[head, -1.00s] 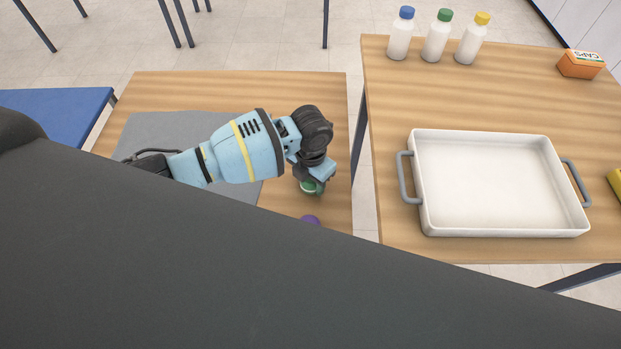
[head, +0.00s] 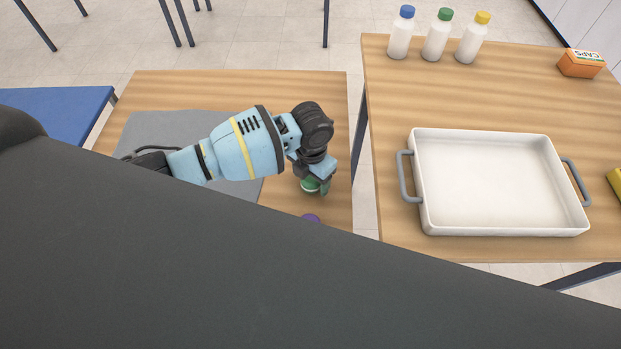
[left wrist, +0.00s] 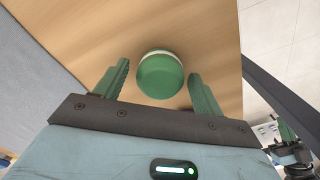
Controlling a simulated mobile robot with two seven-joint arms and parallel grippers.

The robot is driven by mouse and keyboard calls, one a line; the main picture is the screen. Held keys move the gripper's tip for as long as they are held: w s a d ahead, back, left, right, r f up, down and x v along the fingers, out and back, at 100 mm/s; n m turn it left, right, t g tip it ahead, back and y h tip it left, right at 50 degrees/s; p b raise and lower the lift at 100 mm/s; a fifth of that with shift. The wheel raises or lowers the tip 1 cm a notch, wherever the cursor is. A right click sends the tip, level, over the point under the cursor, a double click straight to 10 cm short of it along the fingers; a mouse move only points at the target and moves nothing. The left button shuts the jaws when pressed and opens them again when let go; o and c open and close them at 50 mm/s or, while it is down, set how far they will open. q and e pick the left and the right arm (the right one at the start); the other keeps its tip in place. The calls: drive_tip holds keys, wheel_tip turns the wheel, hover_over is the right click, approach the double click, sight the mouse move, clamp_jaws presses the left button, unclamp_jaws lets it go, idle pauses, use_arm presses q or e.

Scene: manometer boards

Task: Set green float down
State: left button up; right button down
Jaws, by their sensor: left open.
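The green float (head: 310,186) is on the wooden table near its right edge, partly hidden by my left gripper (head: 317,187) in the head view. In the left wrist view the green float (left wrist: 160,76), round with a pale band, sits between the two green fingers of my left gripper (left wrist: 159,70). The fingers are open, with a gap on each side of the float. What looks like my right gripper (left wrist: 294,138) shows small at the right edge of the left wrist view; its jaws are unclear.
A purple object (head: 311,218) lies close in front of the float, partly hidden by my dark body. A grey mat (head: 150,127) lies to the left. The right table holds a white tray (head: 495,230), several capped bottles (head: 436,40) and an orange box (head: 580,64).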

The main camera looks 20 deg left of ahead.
use_arm(q)
wheel_tip(320, 180, up, 11)
drive_tip(key=shift+r+p, duration=0.2)
drive_tip(key=shift+p, duration=0.1)
